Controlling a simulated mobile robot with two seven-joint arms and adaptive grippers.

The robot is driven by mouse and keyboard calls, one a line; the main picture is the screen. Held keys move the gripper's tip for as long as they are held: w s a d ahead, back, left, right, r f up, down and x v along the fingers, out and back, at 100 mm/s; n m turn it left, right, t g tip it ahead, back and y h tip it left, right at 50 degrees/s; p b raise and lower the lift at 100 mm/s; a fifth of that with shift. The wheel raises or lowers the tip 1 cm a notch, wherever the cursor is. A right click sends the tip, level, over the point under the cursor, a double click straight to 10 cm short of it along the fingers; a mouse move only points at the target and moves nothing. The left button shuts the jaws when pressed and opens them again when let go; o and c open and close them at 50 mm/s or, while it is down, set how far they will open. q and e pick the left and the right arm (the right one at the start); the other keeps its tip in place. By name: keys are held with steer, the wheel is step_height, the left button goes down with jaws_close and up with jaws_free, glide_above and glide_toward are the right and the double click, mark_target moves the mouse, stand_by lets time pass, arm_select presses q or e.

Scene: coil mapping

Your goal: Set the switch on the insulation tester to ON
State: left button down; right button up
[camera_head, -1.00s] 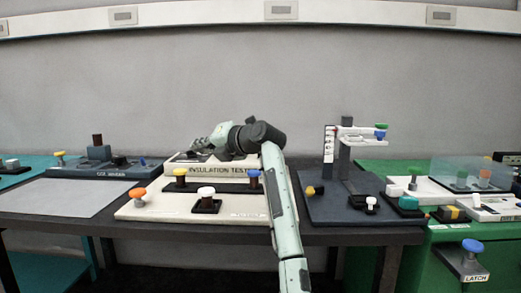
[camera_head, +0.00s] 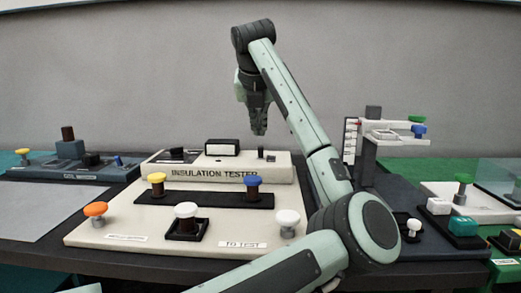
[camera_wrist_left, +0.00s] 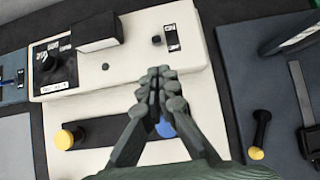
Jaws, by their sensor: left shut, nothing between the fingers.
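The insulation tester (camera_head: 217,174) is a cream box with its name on the front, standing at the back of a cream panel. On its top right are a small dark peg and a dark plate (camera_head: 271,158), likely the switch; its setting is too small to read. In the left wrist view they show as a short dark peg (camera_wrist_left: 156,40) beside a black-and-white plate (camera_wrist_left: 172,38). My left gripper (camera_head: 260,132) is shut and empty, pointing down above the box's right part. Its fingertips (camera_wrist_left: 160,75) appear apart from the peg. My right gripper is out of view.
The tester's top also carries a raised display block (camera_head: 222,147) and a dark dial (camera_wrist_left: 50,66). In front stand yellow (camera_head: 157,178), blue (camera_head: 252,181), orange (camera_head: 95,209) and white (camera_head: 186,210) knobs. A dark stand (camera_head: 368,150) rises to the right.

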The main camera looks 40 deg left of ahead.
mark_target(261, 152)
arm_select(q)
steer(key=x, duration=1)
steer(key=shift+a+p, duration=0.15)
steer(key=shift+p, duration=0.2)
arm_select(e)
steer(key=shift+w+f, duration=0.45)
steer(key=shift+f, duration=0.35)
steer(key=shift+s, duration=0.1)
arm_select(q)
steer(key=shift+w+a+r, duration=0.1)
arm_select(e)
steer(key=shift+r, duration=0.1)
